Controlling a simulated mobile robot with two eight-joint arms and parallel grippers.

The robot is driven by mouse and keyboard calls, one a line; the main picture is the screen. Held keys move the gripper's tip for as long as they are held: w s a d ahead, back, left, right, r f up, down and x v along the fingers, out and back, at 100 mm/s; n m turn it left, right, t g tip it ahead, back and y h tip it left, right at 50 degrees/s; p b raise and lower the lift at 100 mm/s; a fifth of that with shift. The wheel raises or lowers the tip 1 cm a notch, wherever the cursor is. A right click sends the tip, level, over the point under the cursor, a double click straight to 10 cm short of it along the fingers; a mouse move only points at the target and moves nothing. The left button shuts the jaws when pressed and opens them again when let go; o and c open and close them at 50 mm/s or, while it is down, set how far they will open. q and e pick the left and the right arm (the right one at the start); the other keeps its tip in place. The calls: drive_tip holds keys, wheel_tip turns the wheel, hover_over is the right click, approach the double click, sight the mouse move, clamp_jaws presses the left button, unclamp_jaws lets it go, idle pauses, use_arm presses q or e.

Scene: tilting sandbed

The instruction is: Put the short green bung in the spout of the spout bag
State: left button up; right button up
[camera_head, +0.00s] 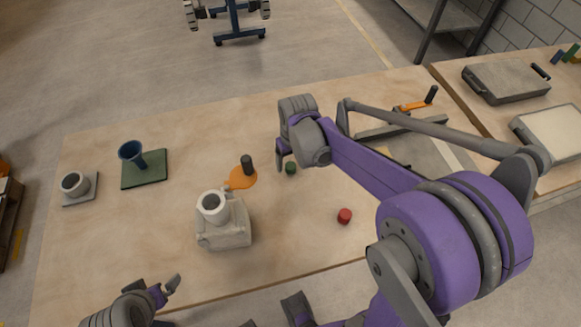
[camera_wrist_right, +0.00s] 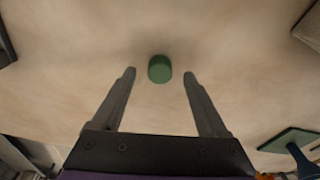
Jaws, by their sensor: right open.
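The short green bung (camera_head: 291,168) stands on the wooden table in the head view. In the right wrist view the bung (camera_wrist_right: 160,69) lies between the fingertips, with bare table showing on both sides of it. My right gripper (camera_head: 285,163) is open and empty, pointing down at the bung; it also shows in the wrist view (camera_wrist_right: 160,75). The spout bag (camera_head: 226,236) is a pale, lumpy bag to the left and nearer, with a grey spout (camera_head: 213,204) on top whose dark mouth faces up. My left gripper (camera_head: 170,290) is low at the near edge, and its fingers are partly unclear.
An orange disc (camera_head: 236,181) with a dark upright cylinder (camera_head: 246,162) lies between bag and bung. A red bung (camera_head: 345,215) stands to the right. A blue funnel (camera_head: 132,152) on a green plate (camera_head: 155,178) and a grey cup (camera_head: 73,184) are at the left.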

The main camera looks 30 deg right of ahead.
drive_tip(key=shift+w+f, duration=0.2)
drive_tip(key=shift+f, duration=0.85)
clamp_jaws()
